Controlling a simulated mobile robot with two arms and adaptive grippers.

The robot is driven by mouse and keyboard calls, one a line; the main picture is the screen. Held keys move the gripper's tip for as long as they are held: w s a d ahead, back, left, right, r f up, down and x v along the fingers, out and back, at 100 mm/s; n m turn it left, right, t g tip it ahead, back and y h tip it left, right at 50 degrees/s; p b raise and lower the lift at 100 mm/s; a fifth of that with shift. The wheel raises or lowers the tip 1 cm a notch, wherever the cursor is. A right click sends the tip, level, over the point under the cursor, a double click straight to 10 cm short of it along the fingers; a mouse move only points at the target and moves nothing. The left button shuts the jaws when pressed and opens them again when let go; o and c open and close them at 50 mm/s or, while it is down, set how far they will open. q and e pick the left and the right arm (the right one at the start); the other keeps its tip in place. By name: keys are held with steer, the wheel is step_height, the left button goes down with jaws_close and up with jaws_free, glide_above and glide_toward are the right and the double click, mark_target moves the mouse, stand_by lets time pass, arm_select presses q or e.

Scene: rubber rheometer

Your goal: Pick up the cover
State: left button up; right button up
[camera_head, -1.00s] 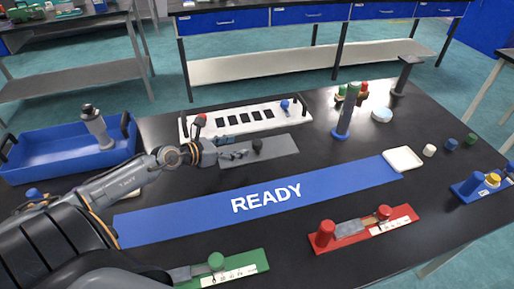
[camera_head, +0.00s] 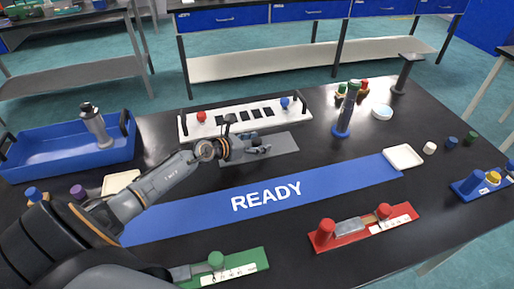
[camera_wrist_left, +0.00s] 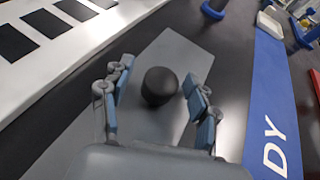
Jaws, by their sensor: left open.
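The cover (camera_head: 284,142) is a flat grey plate lying on the black table, just in front of the white strip. It has a black round knob (camera_wrist_left: 159,86), seen upright in the left wrist view. My left gripper (camera_head: 262,150) is over the plate and hides the knob in the head view. In the left wrist view my left gripper (camera_wrist_left: 158,74) is open, with one finger on each side of the knob. Gaps show between the knob and both fingers. My right gripper is not in view.
The white strip (camera_head: 215,131) with black squares, a red knob and a blue knob lies behind the plate. A blue READY band (camera_head: 330,184) runs in front. A blue tray (camera_head: 60,155) stands at left, and a blue-based post (camera_head: 346,112) stands right of the plate.

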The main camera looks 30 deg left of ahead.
arm_select(q)
jaws_close()
steer(key=shift+r, duration=0.1)
